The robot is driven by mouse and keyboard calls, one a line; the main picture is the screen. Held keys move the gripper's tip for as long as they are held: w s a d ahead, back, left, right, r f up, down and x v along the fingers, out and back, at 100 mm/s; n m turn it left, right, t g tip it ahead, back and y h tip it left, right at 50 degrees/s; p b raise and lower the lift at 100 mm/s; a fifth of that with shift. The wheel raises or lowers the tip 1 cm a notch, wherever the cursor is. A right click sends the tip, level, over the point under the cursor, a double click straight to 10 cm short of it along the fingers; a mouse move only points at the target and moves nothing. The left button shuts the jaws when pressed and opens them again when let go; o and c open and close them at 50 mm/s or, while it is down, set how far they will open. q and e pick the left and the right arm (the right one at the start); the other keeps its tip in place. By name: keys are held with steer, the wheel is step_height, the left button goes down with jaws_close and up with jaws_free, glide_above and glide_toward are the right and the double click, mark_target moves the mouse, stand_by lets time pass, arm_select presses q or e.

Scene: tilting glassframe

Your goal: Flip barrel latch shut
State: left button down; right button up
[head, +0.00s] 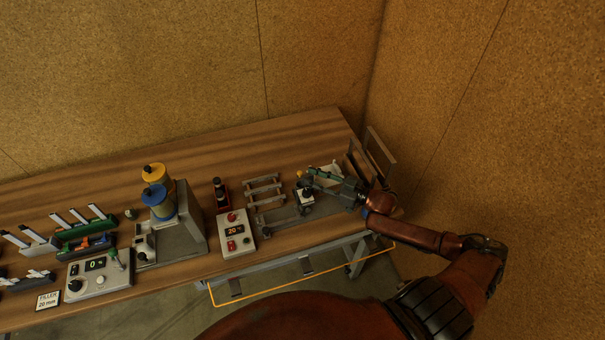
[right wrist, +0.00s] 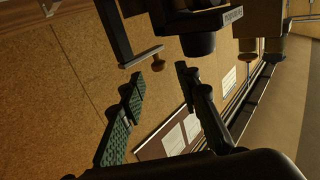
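My right gripper (head: 312,190) is over the right part of the bench, with its fingers pointing left. In the right wrist view my right gripper (right wrist: 160,82) is open, its two fingers apart with nothing held between them. I cannot tell whether this is the barrel latch, or whether the latch is open or shut. In the head view a small box-like device (head: 306,195) stands by the fingertips, partly hidden by the gripper. My left gripper is not in view.
A stand with blue and yellow cylinders (head: 160,203) is farther left. A grey upright frame (head: 380,150) is at the right end. Bare wood (head: 250,150) lies behind.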

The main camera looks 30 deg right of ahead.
steer(key=v, duration=0.6)
steer(key=shift+s+d, duration=0.2)
steer(key=shift+s, duration=0.1)
